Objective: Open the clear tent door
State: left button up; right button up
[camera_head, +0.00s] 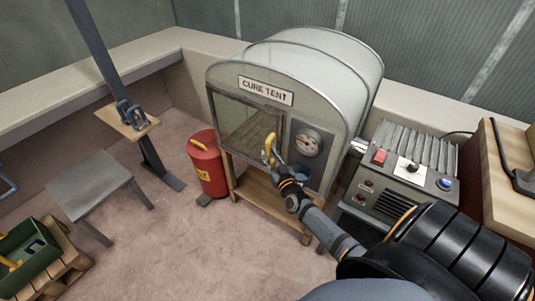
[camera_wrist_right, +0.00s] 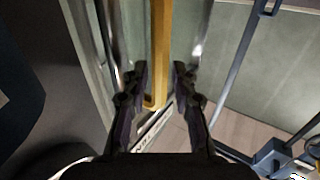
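The cure tent (camera_head: 300,75) is a pale rounded cabinet on a wooden stand. Its clear door (camera_head: 240,122) fills the left part of the front and looks shut in its frame. A yellow handle (camera_head: 269,146) stands at the door's right side. My right gripper (camera_head: 274,162) is at this handle. In the right wrist view the yellow handle (camera_wrist_right: 161,45) runs upright between the two open fingers of my right gripper (camera_wrist_right: 159,72). A gap shows on each side of the handle. My left gripper is not in view.
A red bin (camera_head: 207,165) stands just left of the tent, near the door. A grey control box (camera_head: 400,180) stands to its right. A grey stool (camera_head: 92,180) and a green crate (camera_head: 28,245) are at the left. Open floor (camera_head: 190,250) lies in front.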

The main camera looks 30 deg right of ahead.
jog(key=shift+w+d, duration=0.25)
jog(key=shift+w, duration=0.95)
jog(key=shift+c, duration=0.4)
grip_shut()
